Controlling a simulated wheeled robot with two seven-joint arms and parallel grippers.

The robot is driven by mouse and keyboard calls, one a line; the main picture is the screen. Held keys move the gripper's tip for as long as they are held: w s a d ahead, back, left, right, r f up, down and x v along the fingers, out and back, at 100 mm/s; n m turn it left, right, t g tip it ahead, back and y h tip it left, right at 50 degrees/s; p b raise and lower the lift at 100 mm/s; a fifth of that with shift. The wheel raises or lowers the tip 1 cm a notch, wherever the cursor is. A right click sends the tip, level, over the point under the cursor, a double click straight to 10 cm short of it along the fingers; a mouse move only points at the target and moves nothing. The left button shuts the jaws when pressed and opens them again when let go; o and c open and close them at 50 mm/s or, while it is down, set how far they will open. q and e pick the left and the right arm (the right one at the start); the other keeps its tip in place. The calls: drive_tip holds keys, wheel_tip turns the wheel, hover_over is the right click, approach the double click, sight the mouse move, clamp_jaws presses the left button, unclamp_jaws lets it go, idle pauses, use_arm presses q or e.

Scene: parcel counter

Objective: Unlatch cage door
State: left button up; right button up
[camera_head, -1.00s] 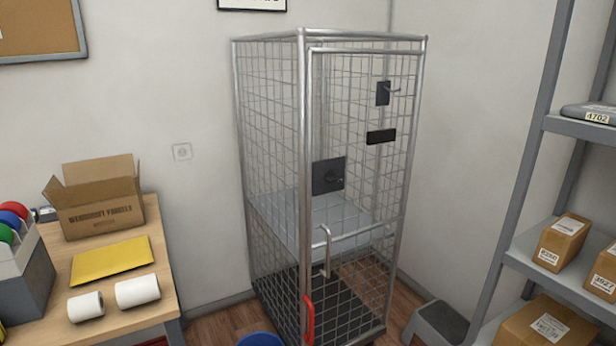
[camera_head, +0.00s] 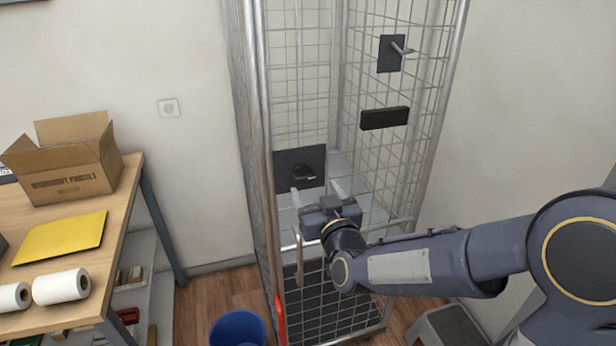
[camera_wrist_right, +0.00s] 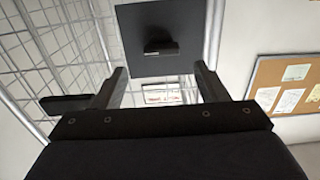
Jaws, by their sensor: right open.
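The wire-mesh cage (camera_head: 455,75) stands against the back wall. Near its left front post is a dark square latch plate (camera_head: 284,158) with a black knob (camera_head: 304,172). The plate (camera_wrist_right: 140,60) and knob (camera_wrist_right: 160,46) also show straight ahead in the right wrist view. My right gripper (camera_head: 318,190) is open and empty, its fingers pointing at the plate from just below and in front. In the wrist view the spread fingers (camera_wrist_right: 162,85) appear either side below the knob, apart from it. My left gripper is not in view.
A grey vertical handle (camera_head: 298,262) and a red handle (camera_head: 280,318) are low on the cage front. A dark plate with a lever (camera_head: 392,53) and a black box (camera_head: 385,118) sit farther right. A blue bin (camera_head: 237,328) and a table (camera_head: 125,200) stand left.

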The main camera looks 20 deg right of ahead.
sight(306, 178)
drive_tip(key=w, duration=0.4)
drive_tip(key=w+p, duration=0.1)
drive_tip(key=w, duration=0.1)
drive_tip(key=shift+w+a, duration=0.1)
drive_tip(key=shift+a, duration=0.15)
drive_tip(key=shift+c, duration=0.2)
drive_tip(key=c, duration=1)
